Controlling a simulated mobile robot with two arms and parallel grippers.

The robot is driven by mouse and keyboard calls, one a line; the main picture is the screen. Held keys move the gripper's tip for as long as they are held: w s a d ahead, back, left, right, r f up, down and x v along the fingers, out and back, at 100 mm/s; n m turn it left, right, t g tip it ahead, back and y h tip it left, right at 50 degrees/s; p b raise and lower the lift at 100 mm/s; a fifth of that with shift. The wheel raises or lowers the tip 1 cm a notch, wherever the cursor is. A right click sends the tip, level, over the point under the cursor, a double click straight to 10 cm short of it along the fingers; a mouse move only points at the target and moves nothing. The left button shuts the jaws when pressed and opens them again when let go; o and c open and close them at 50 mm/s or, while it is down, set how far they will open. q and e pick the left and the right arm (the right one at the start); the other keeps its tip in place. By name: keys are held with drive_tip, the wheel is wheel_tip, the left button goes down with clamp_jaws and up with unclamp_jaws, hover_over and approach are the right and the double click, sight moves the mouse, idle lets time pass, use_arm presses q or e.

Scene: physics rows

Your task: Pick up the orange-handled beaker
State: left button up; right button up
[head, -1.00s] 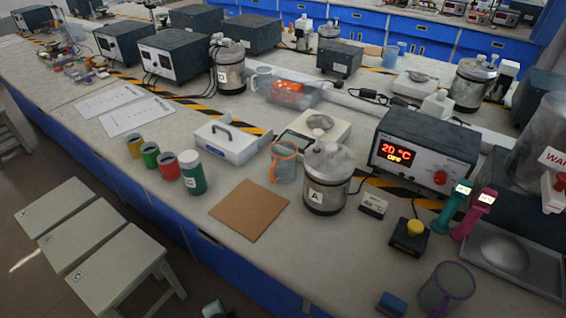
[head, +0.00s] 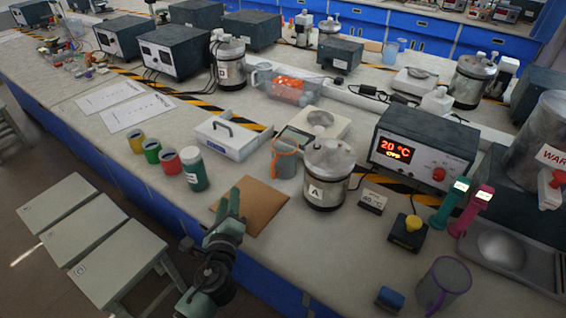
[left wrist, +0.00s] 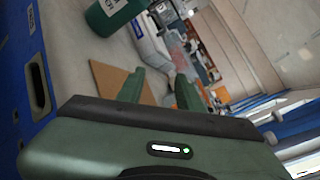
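The orange-handled beaker (head: 286,163) stands upright on the bench in the head view, between the lidded metal vessel marked A (head: 327,178) and the white box with a handle. Its orange handle is on its upper left side. My left gripper (head: 233,203) is over the front edge of the brown board, to the front left of the beaker and apart from it. In the left wrist view its two green fingers (left wrist: 160,78) are spread with nothing between them. I cannot make out the beaker in the left wrist view. My right gripper is not in view.
The brown board (head: 268,203) lies flat in front of the beaker. A dark green bottle (head: 194,170) and several coloured cups stand left of it. The heater box (head: 420,150) is at right. A purple-handled beaker (head: 440,287) stands at the front right.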

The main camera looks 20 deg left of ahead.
sight(272, 171)
use_arm(q)
drive_tip(key=w+d+m+h, duration=0.1)
drive_tip(key=d+m+h, duration=0.1)
drive_tip(key=m, duration=0.2)
drive_tip(key=w+d+m+t+h, duration=0.1)
drive_tip(key=w+d+m, duration=0.1)
drive_tip(key=m, duration=0.2)
drive_tip(key=w+d+f+m+h, duration=0.1)
drive_tip(key=w+d+m+h, duration=0.1)
drive_tip(key=m, duration=0.2)
drive_tip(key=shift+w+d+f+m+t+h, duration=0.1)
drive_tip(key=shift+d+m+t+h, duration=0.1)
drive_tip(key=shift+m+t+h, duration=0.15)
drive_tip(key=shift+m, duration=0.45)
drive_tip(key=w, duration=0.8)
drive_tip(key=shift+d, duration=0.4)
drive_tip(key=shift+s, duration=0.15)
clamp_jaws()
